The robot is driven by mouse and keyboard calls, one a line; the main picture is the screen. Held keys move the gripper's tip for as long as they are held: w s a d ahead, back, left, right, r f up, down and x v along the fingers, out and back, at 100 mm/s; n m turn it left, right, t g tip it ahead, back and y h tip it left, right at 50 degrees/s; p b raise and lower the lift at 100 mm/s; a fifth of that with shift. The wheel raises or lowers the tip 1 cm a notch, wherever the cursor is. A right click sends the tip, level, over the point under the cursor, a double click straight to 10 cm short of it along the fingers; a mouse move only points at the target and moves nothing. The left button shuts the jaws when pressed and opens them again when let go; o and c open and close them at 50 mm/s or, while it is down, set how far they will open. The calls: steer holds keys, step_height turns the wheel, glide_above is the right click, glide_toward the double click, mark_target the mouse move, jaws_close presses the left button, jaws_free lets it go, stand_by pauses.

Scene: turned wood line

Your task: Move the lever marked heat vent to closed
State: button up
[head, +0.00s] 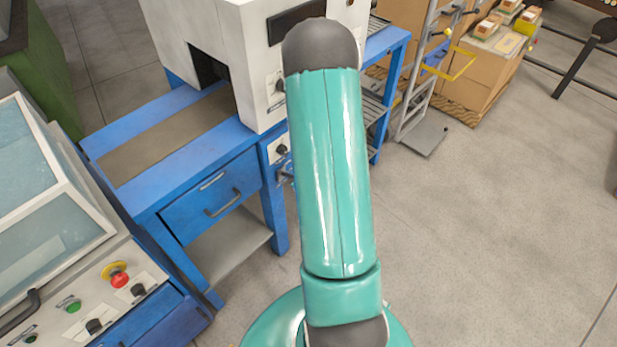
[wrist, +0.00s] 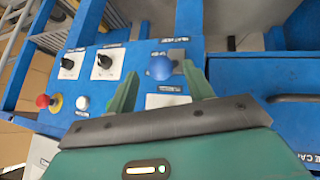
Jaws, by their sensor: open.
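A lever with a round blue knob (wrist: 159,67) stands on the blue panel in the wrist view, with a dark slot plate to its right. A small label (wrist: 173,40) sits above it, too blurred to read for certain. My gripper (wrist: 160,70) is open, its two green fingers pointing at the panel. The knob appears between the fingertips, with a gap on each side. I cannot tell how deep the fingers reach around it. In the head view my arm hides the gripper and most of the panel.
Left of the lever are two black rotary switches (wrist: 104,61), a red button (wrist: 43,101) and a white button (wrist: 82,103). A dark drawer handle (wrist: 292,98) is at right.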

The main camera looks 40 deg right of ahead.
steer(key=v, duration=0.8)
steer(key=shift+s+a+r, duration=0.1)
steer(key=shift+s+r, duration=0.05)
steer(key=w+a+r, duration=0.1)
steer(key=a+r, duration=0.5)
steer(key=r, duration=0.4)
steer(key=w+a+r, duration=0.2)
steer(key=a+r, duration=0.4)
steer(key=r, duration=0.3)
steer(key=s+a+r+y, duration=0.1)
steer(key=s+a+r, duration=0.4)
steer(key=a, duration=0.3)
steer(key=s+a+r+g+y, duration=0.1)
steer(key=s+a+r+y, duration=0.1)
steer(key=s+a+r, duration=0.4)
steer(key=shift+s+a+g, duration=0.3)
steer(key=shift+s+a, duration=0.05)
steer(key=shift+a, duration=0.9)
steer(key=shift+d+r, duration=0.1)
steer(key=shift+r, duration=0.05)
